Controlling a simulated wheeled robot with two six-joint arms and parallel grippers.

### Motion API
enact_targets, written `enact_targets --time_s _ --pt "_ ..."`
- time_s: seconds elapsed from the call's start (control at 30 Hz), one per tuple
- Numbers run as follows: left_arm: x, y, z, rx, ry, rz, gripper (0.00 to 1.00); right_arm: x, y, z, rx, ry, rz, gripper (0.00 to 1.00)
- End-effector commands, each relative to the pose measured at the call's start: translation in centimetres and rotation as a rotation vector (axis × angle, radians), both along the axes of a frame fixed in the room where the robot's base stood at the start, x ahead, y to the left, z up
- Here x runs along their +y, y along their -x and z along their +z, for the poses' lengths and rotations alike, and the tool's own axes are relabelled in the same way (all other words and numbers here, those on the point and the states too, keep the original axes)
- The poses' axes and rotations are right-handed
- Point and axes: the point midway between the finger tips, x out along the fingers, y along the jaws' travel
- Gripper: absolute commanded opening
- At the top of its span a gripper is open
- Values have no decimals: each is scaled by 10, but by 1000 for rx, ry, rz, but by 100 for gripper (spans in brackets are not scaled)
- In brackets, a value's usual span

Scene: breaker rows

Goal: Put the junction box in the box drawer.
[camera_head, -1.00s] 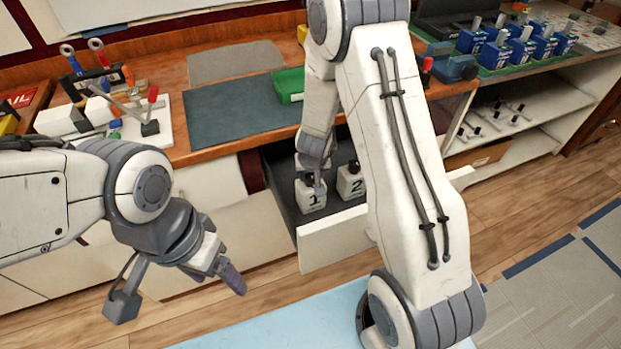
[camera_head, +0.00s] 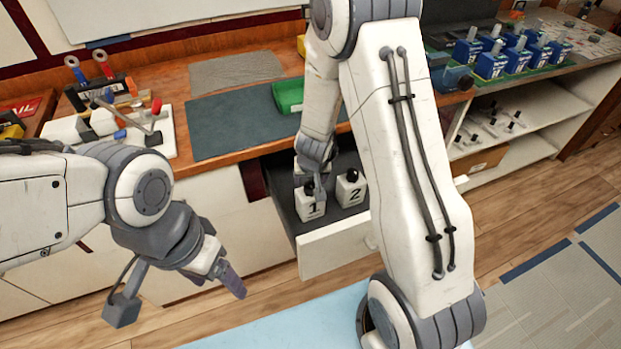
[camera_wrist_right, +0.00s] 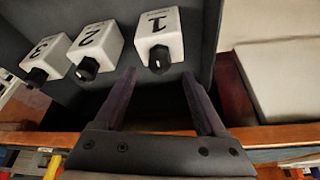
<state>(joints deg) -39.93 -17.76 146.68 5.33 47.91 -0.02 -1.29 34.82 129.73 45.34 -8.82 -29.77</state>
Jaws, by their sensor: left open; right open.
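White boxes with black knobs sit in the open drawer (camera_head: 335,250). The box marked 1 (camera_head: 312,206) and the box marked 2 (camera_head: 352,192) show in the head view. The right wrist view shows box 1 (camera_wrist_right: 158,22), box 2 (camera_wrist_right: 98,42) and a third box (camera_wrist_right: 47,55) in a row. My right gripper (camera_wrist_right: 160,72) is open and empty; its fingertips are close to box 1, whose knob lies between their lines. In the head view this gripper (camera_head: 313,175) is partly hidden behind its own wrist. My left gripper (camera_head: 232,278) is open and away from the drawer.
The wooden counter above the drawer carries a green tray (camera_head: 289,95), a dark mat (camera_head: 235,120) and tools on a white board (camera_head: 120,130) at left. Blue units (camera_head: 492,62) stand at right above open shelves. My right arm covers part of the drawer.

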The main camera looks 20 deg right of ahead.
Motion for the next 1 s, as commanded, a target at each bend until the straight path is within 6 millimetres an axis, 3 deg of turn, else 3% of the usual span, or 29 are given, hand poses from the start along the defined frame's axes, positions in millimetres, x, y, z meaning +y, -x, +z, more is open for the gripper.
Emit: enact_targets --time_s 0.03,0.2,0.43,0.53,0.6,0.67,0.7,0.8,0.9,1.0 --pt "0 0 15 0 0 0 74 2 4 20 -1 -1 -1 73" --pt "0 0 34 0 0 0 74 5 17 49 -1 -1 0 73" --pt "0 0 45 0 0 0 74 11 26 68 -1 -5 9 73" --pt "0 0 45 0 0 0 74 38 30 83 -2 -46 79 73" --pt "0 0 45 0 0 0 74 76 42 104 6 -101 183 73" --pt "0 0 45 0 0 0 74 114 64 125 33 -150 301 73" --pt "0 0 45 0 0 0 74 137 84 140 59 -174 386 73" --pt "0 0 45 0 0 0 74 174 145 172 149 -194 587 73" --pt "0 0 44 0 0 0 74 181 202 195 238 -156 743 73" --pt "0 0 44 0 0 0 74 172 242 208 303 -91 840 73"
